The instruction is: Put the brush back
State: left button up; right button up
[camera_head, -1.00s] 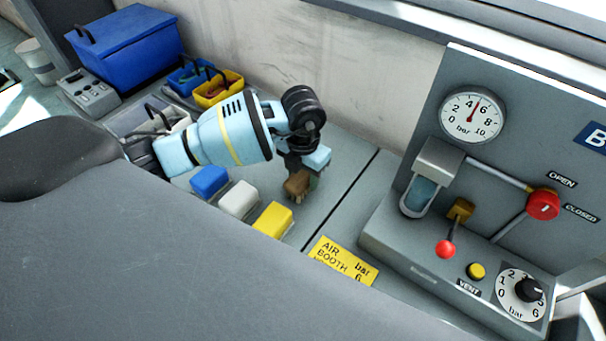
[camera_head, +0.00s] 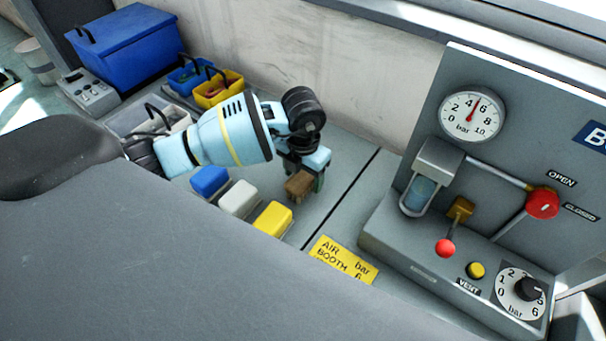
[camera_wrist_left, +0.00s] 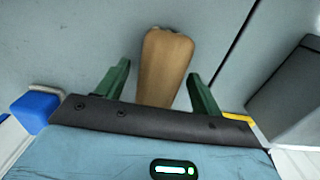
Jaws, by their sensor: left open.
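The brush, of which a brown wooden part (camera_head: 298,185) shows in the head view, is at my left gripper (camera_head: 306,183) above the grey bench. In the left wrist view the brown wooden piece (camera_wrist_left: 166,62) lies between the two green fingers of my left gripper (camera_wrist_left: 158,72). The fingers are apart, with a gap on each side of the wood. The brush's lower end is hidden behind the gripper's dark edge. Whether it rests on the bench is unclear. My right gripper does not show.
Blue (camera_head: 209,180), white (camera_head: 239,199) and yellow (camera_head: 272,218) blocks stand in a row beside the gripper. A panel with a gauge (camera_head: 472,116) and a red-knobbed lever (camera_head: 446,247) is on the right. Small bins (camera_head: 218,90) and a blue box (camera_head: 127,48) are at back left.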

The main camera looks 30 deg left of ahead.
aim_at(303, 175)
pick_arm(q)
notch_tip(303, 175, up, 12)
jog(key=shift+p, duration=0.3)
jog(key=shift+f, duration=0.1)
